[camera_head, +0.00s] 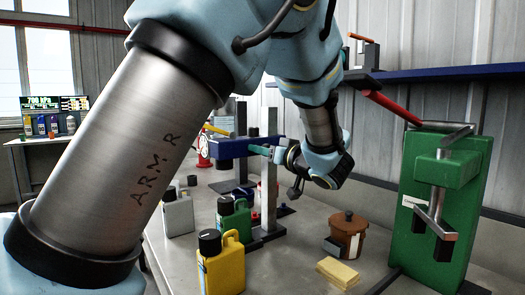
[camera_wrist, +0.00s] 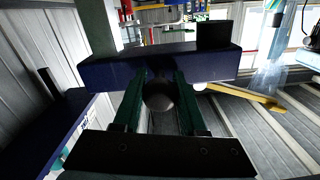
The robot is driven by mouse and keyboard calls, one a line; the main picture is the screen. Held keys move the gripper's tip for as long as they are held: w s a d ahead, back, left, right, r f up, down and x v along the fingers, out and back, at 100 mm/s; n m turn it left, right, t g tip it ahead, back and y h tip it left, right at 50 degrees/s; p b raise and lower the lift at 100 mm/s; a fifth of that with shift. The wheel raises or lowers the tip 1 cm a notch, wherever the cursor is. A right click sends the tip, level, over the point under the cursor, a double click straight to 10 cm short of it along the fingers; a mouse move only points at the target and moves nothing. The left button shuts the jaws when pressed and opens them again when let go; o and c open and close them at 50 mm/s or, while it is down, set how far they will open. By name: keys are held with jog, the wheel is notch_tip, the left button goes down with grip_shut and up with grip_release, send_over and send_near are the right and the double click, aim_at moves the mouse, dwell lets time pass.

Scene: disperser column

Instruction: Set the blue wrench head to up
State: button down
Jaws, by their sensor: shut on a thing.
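The blue head (camera_head: 232,147) is a thick horizontal block on an upright grey column at the middle of the bench. In the wrist view the blue block (camera_wrist: 110,74) spans the upper middle. A dark round knob (camera_wrist: 158,96) sits in front of it. My gripper (camera_head: 262,150) reaches it from the right with its green fingers. In the wrist view my gripper (camera_wrist: 160,84) has one finger on each side of the knob and is shut on it. The contact points are partly hidden.
A yellow bottle (camera_head: 222,268), a green bottle (camera_head: 235,222) and a grey bottle (camera_head: 178,214) stand in front. A brown pot (camera_head: 347,232) and yellow pads (camera_head: 338,273) lie right. A green press (camera_head: 435,205) stands far right. A yellow lever (camera_wrist: 240,97) extends beside the head.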

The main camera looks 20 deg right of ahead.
jog(key=c, duration=0.7)
grip_release()
jog(key=shift+r, duration=0.4)
jog(key=shift+c, duration=0.2)
jog(key=shift+o, duration=1.4)
jog(key=shift+f, duration=0.15)
jog(key=s+d+b, duration=0.1)
jog(key=s+d, duration=0.1)
jog(key=s, duration=0.8)
jog(key=shift+s, duration=0.3)
